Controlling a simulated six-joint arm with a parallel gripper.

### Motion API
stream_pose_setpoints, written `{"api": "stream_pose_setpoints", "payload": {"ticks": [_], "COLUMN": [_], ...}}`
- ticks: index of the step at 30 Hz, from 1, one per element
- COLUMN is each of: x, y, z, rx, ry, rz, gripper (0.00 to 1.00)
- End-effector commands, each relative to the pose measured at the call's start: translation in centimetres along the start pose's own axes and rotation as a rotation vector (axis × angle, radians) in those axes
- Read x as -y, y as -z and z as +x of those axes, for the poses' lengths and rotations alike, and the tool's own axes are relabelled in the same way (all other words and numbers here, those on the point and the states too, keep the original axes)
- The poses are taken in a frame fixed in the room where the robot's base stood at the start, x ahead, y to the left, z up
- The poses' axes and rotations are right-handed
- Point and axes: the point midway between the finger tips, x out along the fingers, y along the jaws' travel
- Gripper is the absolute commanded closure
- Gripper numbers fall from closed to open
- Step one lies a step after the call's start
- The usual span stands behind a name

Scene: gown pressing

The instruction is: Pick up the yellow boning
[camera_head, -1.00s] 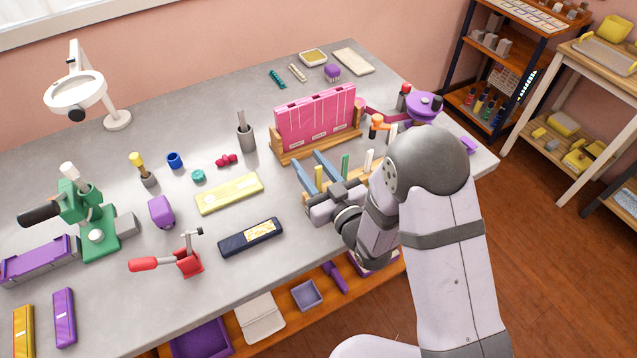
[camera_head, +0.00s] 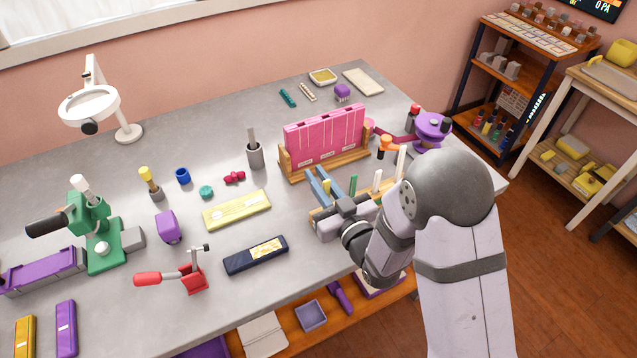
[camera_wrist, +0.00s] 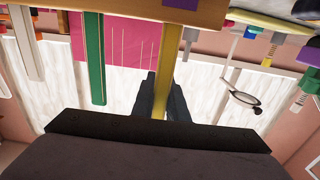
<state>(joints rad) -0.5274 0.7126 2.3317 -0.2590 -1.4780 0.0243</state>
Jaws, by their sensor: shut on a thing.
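The yellow boning (camera_head: 327,187) is a thin upright strip at the left end of a small wooden rack (camera_head: 313,213). In the wrist view the yellow boning (camera_wrist: 168,60) runs between my dark fingers. My gripper (camera_wrist: 163,92) is shut on it; in the head view my gripper (camera_head: 332,205) reaches in from the front right. I cannot tell whether the strip's lower end is still in the rack. A green strip (camera_head: 353,185) and white strips (camera_head: 377,180) stand to its right; the green strip (camera_wrist: 94,60) is beside my fingers in the wrist view.
A pink panel in a wooden stand (camera_head: 325,138) is behind the rack. Two blue bars (camera_head: 316,184) are close on the left. A dark navy case (camera_head: 256,255) and a yellow case (camera_head: 237,210) lie to the left. A purple-topped device (camera_head: 432,128) stands at the right.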

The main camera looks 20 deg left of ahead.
Motion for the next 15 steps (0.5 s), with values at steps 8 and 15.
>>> {"api": "stream_pose_setpoints", "payload": {"ticks": [8, 15], "x": [0.0, 0.0], "y": [2.7, 5.4], "z": [0.0, 0.0], "rx": [-0.003, -0.003], "ry": [0.0, 0.0], "rz": [-0.001, 0.0], "gripper": [1.0, 1.0]}}
